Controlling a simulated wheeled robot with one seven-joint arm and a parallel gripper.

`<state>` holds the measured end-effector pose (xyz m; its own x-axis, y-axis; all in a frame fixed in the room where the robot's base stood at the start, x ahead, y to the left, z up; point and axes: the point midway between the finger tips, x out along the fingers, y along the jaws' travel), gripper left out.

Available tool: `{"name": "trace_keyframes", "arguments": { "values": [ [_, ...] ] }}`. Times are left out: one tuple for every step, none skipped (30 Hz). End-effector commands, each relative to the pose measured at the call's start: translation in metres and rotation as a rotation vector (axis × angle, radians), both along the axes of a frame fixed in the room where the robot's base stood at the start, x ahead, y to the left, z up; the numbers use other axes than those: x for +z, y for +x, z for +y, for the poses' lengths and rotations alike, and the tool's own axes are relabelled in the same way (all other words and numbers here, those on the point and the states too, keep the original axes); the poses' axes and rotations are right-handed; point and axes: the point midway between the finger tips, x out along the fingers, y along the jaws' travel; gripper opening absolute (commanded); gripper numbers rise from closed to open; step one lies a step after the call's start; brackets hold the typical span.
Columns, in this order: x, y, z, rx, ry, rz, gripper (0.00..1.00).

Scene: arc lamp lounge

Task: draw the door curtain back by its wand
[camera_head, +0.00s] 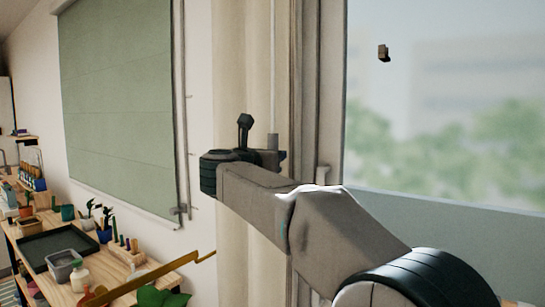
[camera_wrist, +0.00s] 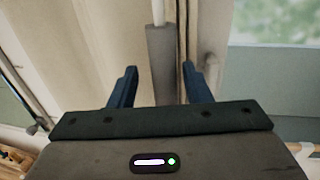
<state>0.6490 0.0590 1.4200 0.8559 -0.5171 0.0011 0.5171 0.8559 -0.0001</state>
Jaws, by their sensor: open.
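The beige door curtain (camera_head: 240,75) hangs in folds beside the window frame. Its wand is a thin pale rod (camera_head: 273,65) hanging in front of the cloth, ending in a thicker grey handle (camera_head: 273,141). My gripper (camera_head: 263,142) is at the handle's height, partly hiding its lower end. In the wrist view, my gripper (camera_wrist: 160,71) is open, one dark finger on each side of the grey handle (camera_wrist: 163,62). Gaps show on both sides, so neither finger appears to touch it. How deep the handle sits between the fingers is hard to tell.
A large window (camera_head: 440,110) fills the right side; a small dark object (camera_head: 384,53) shows against it. A green blind (camera_head: 117,95) hangs on the left wall. Below it stands a wooden bench (camera_head: 103,268) with a dark tray (camera_head: 58,245), pots and plants.

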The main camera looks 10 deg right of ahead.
Motion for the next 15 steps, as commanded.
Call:
{"name": "trace_keyframes", "arguments": {
  "values": [
    [-0.002, -0.009, 0.006, 0.003, -0.001, -0.002, 0.44],
    [-0.002, -0.015, 0.010, 0.003, -0.002, -0.003, 0.44],
    [-0.002, -0.023, 0.015, 0.004, -0.001, -0.003, 0.44],
    [-0.002, -0.029, 0.018, 0.004, -0.002, -0.003, 0.44],
    [-0.002, -0.035, 0.022, 0.003, -0.002, -0.003, 0.44],
    [-0.002, -0.043, 0.027, 0.004, -0.001, -0.003, 0.44],
    [-0.002, -0.049, 0.030, 0.004, -0.001, -0.003, 0.44],
    [-0.002, -0.055, 0.033, 0.002, 0.000, -0.004, 0.44],
    [-0.003, -0.063, 0.038, 0.003, -0.001, -0.003, 0.44],
    [-0.002, -0.068, 0.041, 0.003, -0.001, -0.003, 0.44],
    [-0.002, -0.073, 0.044, 0.002, -0.001, -0.003, 0.44],
    [-0.002, -0.079, 0.048, 0.002, -0.001, -0.003, 0.44],
    [-0.002, -0.083, 0.050, 0.001, 0.000, -0.002, 0.44],
    [-0.001, -0.087, 0.053, 0.001, 0.000, -0.002, 0.44],
    [-0.001, -0.092, 0.055, 0.002, 0.000, -0.002, 0.44]
  ]
}}
